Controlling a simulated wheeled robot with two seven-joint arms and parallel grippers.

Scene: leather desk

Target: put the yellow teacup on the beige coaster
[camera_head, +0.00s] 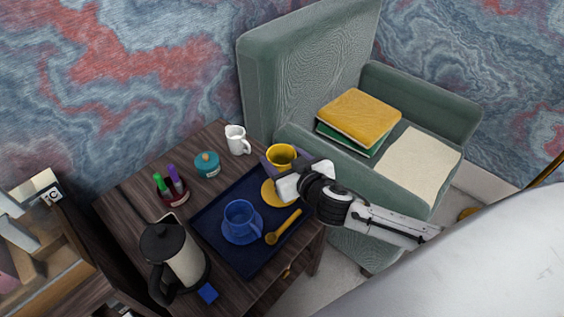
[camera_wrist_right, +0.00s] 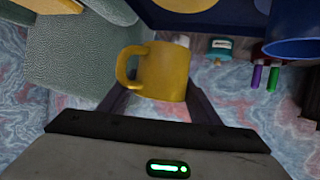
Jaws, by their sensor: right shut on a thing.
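The yellow teacup (camera_head: 281,153) is held in my right gripper (camera_head: 283,166), above the far right edge of the navy tray. In the right wrist view the yellow teacup (camera_wrist_right: 163,73) sits between the two fingers, its handle pointing left. A yellow saucer (camera_head: 271,194) lies on the tray just below the gripper in the head view, partly covered by it. I cannot make out a beige coaster in either view. My left gripper is not in view.
An armchair (camera_head: 300,75) stands behind.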

